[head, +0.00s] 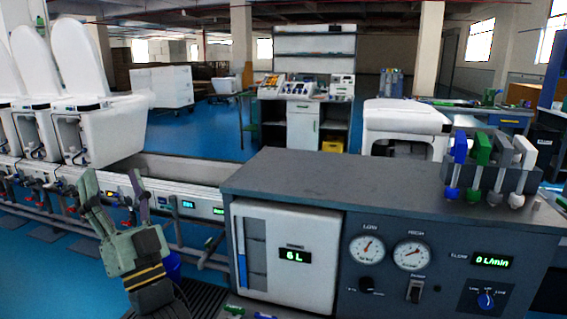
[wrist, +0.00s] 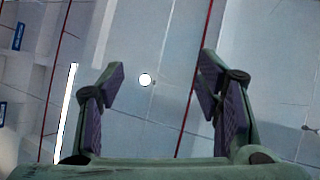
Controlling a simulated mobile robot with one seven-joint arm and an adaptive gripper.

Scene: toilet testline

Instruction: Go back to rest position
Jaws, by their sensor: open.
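My gripper (head: 115,205) is in the lower left of the head view, pointing up, left of the grey test bench (head: 285,178). Its green fingers are spread apart with nothing between them. In the wrist view the open fingers (wrist: 160,98) with purple pads face a pale ceiling with red lines and a round white light. The gripper shows apart from the bench front and in front of the rail with the toilets.
White toilets (head: 85,125) with raised lids stand on a rail at the left. The bench has a white 6 L panel (head: 285,285), gauges, a knob (head: 486,300) and a rack of coloured handles (head: 490,178). Blue floor (head: 205,135) is open behind.

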